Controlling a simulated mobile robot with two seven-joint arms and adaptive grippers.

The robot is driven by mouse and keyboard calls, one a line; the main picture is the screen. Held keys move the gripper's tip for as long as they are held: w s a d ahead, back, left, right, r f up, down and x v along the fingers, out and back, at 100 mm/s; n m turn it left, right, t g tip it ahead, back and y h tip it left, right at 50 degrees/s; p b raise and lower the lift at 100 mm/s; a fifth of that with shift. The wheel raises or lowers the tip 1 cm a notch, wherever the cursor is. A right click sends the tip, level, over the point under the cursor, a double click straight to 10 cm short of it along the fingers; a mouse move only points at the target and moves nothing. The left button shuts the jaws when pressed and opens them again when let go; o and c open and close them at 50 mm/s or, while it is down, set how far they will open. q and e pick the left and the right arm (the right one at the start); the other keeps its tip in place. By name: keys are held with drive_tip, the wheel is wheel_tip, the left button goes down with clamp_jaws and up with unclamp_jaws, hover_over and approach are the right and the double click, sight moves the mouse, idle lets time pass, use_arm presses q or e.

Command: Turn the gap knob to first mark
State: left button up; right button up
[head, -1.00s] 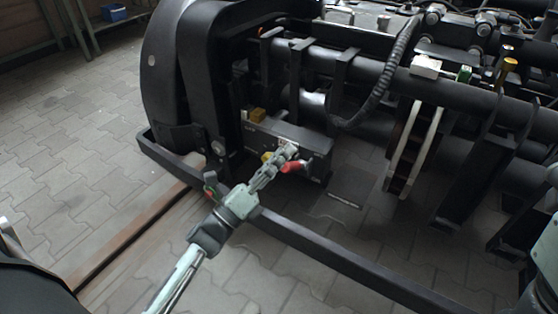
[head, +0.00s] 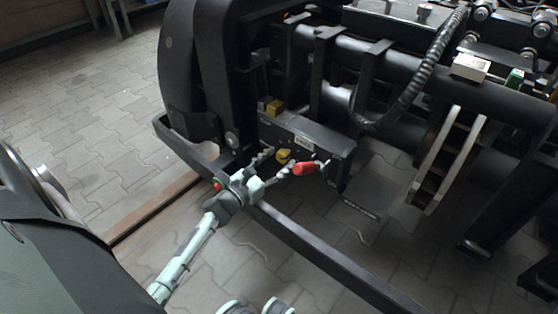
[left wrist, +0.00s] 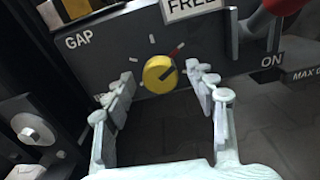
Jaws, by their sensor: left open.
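The yellow gap knob (head: 283,156) sits on the front of a dark box. In the left wrist view the knob (left wrist: 160,74) is near the middle, below the white "FREE" plate (left wrist: 192,8) and right of the "GAP" lettering. The dark line on the knob points to the upper right. White ticks surround it, with a red mark (left wrist: 177,49) at the upper right. My left gripper (head: 276,167) is open and empty, its fingers spread to either side of the knob. In the wrist view the gripper (left wrist: 160,90) shows no clear contact with it.
A red-handled lever (head: 305,168) stands close to the right of the knob, near the "ON" label. A yellow block (head: 274,107) is on the box top. A dark frame bar (head: 310,245) runs below my left gripper. Paved floor lies beyond.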

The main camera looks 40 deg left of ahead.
use_arm(q)
drive_tip(key=shift+w, duration=0.3)
drive_tip(key=c, duration=1.1)
drive_tip(key=shift+c, duration=0.2)
